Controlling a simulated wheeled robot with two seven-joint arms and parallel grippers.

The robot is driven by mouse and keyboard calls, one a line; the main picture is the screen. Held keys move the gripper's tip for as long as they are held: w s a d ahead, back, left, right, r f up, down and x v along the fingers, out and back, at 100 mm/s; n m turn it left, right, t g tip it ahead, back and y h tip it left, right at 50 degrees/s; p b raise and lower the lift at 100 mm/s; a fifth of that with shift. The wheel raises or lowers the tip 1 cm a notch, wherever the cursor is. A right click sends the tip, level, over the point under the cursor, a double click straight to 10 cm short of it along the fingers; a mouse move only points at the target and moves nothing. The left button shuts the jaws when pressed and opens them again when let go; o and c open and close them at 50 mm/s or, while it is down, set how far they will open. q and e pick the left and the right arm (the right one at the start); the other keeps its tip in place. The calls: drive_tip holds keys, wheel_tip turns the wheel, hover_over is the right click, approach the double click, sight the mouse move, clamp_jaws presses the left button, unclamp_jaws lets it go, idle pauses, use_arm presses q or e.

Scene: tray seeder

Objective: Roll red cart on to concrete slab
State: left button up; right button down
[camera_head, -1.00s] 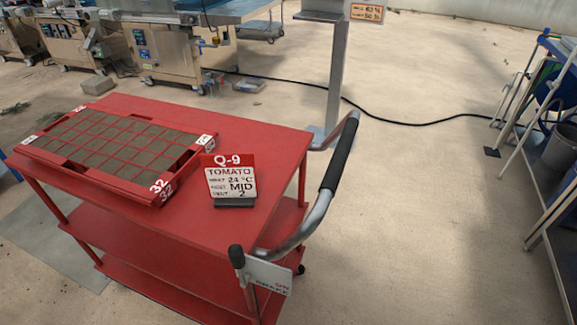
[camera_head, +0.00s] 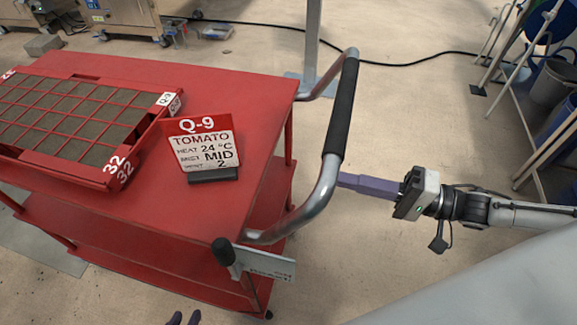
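The red cart (camera_head: 215,85) stands at the left and centre, with a curved metal push handle and black grip (camera_head: 342,110) on its right side. A flat grey slab (camera_head: 35,250) lies on the floor at lower left, partly hidden by the cart. My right gripper (camera_head: 350,182) reaches in from the right, its purple fingers beside the handle's lower bend. I cannot tell whether they touch it or how far apart they are. Two dark fingertips of my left gripper (camera_head: 183,318) show apart at the bottom edge, in front of the cart, holding nothing visible.
On the cart are a red seed tray (camera_head: 115,178) and a Q-9 tomato sign (camera_head: 205,150). A small plate (camera_head: 265,262) hangs by the handle's near end. A post (camera_head: 312,35) and cable stand behind. A blue-framed rack (camera_head: 550,140) is at right.

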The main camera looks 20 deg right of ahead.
approach(271, 159)
drive_tip(key=shift+m+y, duration=0.3)
drive_tip(key=x, duration=0.6)
drive_tip(key=shift+w+a+f+b, duration=0.15)
drive_tip(key=shift+b, duration=0.25)
